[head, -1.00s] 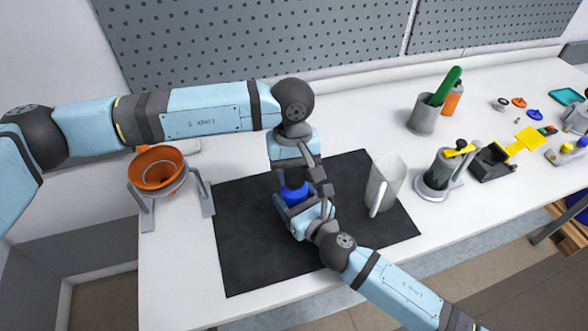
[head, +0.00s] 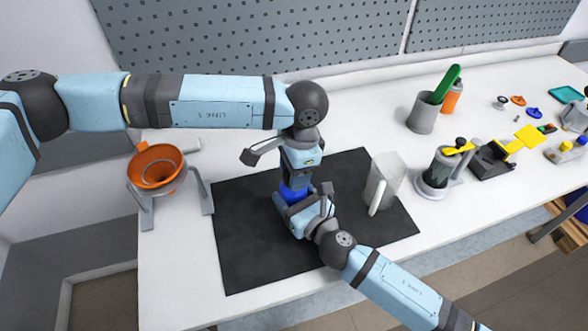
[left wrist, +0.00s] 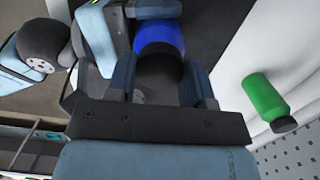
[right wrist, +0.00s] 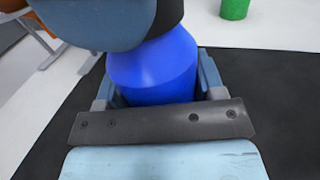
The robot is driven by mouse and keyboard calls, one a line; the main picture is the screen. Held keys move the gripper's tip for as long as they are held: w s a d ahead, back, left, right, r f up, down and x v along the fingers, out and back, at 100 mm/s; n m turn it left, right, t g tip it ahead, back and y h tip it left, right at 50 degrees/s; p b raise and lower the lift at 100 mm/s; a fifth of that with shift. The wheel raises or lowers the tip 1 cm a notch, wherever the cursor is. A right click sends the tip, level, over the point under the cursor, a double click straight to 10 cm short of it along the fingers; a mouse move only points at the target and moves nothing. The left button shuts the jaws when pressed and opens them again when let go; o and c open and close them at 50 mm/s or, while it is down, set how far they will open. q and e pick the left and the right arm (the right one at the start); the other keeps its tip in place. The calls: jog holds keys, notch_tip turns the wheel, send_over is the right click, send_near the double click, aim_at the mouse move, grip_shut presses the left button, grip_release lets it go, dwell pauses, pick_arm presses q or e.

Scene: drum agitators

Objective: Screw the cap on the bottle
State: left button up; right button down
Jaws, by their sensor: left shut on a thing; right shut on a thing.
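The blue bottle (head: 293,192) stands over the black mat, mostly hidden between my grippers in the head view. It also shows in the left wrist view (left wrist: 158,35) and large in the right wrist view (right wrist: 155,72). My right gripper (head: 294,203) is shut around the bottle's body from the side. My left gripper (head: 294,180) comes down from above and is shut on the black cap (left wrist: 160,72), which sits at the bottle's top. The cap is hidden in the head view, and how tightly it sits on the neck cannot be told.
The black mat (head: 250,255) lies under the bottle. A clear pitcher (head: 384,180) stands close to the right of my grippers. An orange funnel on a stand (head: 155,165) is at the left. A grey cup with a green thing (head: 424,112) stands at the back right.

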pick_arm(q)
jog(key=o, duration=0.9)
jog(key=shift+r, duration=0.1)
jog(key=shift+r, duration=2.2)
jog(key=shift+c, duration=0.2)
